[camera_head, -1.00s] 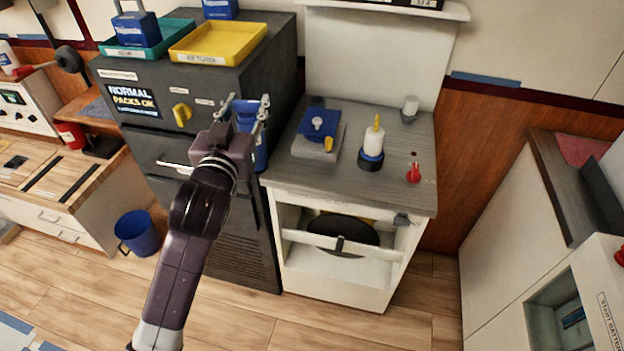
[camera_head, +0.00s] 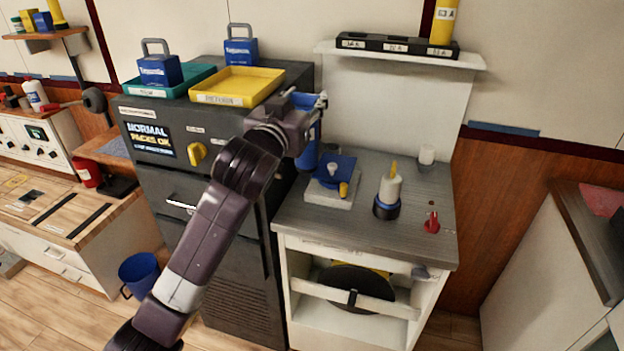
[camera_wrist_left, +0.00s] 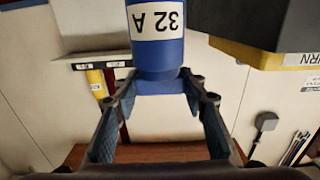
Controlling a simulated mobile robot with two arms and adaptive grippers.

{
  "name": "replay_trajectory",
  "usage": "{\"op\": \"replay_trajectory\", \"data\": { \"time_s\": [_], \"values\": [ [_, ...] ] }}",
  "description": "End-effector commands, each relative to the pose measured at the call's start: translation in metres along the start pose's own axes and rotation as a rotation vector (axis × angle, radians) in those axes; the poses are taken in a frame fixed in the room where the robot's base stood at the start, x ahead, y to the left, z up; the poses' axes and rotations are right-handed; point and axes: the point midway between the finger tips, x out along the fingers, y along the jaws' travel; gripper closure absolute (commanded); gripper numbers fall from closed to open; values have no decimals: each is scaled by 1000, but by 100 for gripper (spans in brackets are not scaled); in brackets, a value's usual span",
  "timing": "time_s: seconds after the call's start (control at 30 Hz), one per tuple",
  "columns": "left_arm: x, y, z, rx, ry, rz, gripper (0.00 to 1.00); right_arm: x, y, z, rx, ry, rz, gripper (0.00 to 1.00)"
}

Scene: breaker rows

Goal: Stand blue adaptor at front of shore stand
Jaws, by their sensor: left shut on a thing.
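My left gripper (camera_head: 310,100) is shut on a blue cylindrical adaptor (camera_head: 309,146), held upright in the air at the right side of the dark cabinet. In the left wrist view, the adaptor (camera_wrist_left: 160,55) sits between the fingertips (camera_wrist_left: 150,88) and its white label reads 32 A upside down. The white unit with a grey worktop (camera_head: 360,221) stands to the right of the dark cabinet; I cannot tell which part is called the shore stand. A black rack (camera_head: 372,46) with several white labels is on the shelf above it. My right gripper is not in view.
A yellow cylinder (camera_head: 443,22) stands at the rack's right end. The worktop holds a blue-topped block (camera_head: 333,171), a white-and-blue connector (camera_head: 389,190), a red knob (camera_head: 432,223) and a small cup (camera_head: 427,154). A yellow tray (camera_head: 236,88) is close left of the gripper.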

Motion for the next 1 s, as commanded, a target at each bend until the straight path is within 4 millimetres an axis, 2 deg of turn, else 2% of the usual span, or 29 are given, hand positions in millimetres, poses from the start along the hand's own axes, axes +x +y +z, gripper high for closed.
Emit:
{"op": "replay_trajectory", "data": {
  "time_s": [0.03, 0.2, 0.4, 0.6, 0.8, 1.0],
  "values": [
    [-1, 0, 14, 0, -1, 1, 100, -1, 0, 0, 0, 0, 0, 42],
    [0, 0, 59, 0, 0, 1, 100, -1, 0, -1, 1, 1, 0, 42],
    [-1, 0, 97, 0, 4, 1, 100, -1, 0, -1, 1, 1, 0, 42],
    [0, 0, 112, 0, 6, 0, 100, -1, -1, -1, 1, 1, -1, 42],
    [0, 0, 142, -1, 3, 0, 100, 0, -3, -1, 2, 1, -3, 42],
    [0, 1, 150, 0, 8, 2, 100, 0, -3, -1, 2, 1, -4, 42]
  ]
}}
